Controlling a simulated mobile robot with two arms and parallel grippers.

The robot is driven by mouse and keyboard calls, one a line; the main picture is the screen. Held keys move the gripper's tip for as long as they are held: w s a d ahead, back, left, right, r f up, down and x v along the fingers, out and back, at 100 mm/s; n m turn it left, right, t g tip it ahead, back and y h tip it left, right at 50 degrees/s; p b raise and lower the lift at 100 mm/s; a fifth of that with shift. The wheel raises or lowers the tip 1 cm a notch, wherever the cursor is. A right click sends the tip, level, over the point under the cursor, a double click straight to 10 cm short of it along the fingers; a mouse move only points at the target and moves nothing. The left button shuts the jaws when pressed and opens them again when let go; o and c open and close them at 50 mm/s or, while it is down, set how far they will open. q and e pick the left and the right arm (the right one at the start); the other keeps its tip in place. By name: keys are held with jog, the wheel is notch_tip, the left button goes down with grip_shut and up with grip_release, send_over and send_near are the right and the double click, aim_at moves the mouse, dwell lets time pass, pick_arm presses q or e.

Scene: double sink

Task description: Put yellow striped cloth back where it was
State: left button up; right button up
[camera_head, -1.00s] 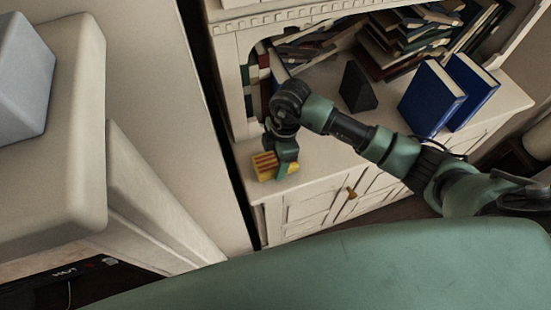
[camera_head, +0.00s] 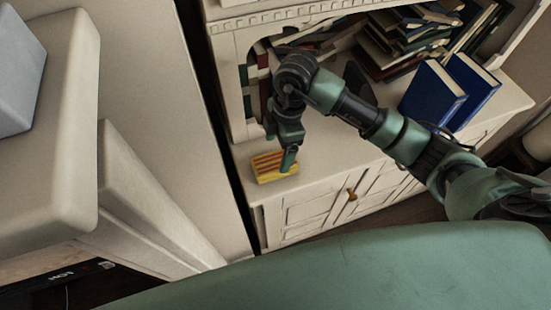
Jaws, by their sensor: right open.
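The yellow striped cloth (camera_head: 268,168), yellow with red-brown stripes, lies on the front left corner of the white cabinet top (camera_head: 325,150). My right gripper (camera_head: 289,160) points down at the cloth's right end and is open. One finger hides a small part of the cloth's right side; I cannot tell whether it touches the cloth. My left gripper is not in view.
Two blue books (camera_head: 450,90) stand on the cabinet to the right. A pile of books (camera_head: 400,45) fills the shelf behind. My right forearm partly hides a dark object. A light wall stands left of the cabinet.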

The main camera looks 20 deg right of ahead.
jog(key=r, duration=0.5)
jog(key=shift+d+r+b, duration=0.3)
jog(key=shift+d+b, duration=0.05)
jog(key=shift+d, duration=0.05)
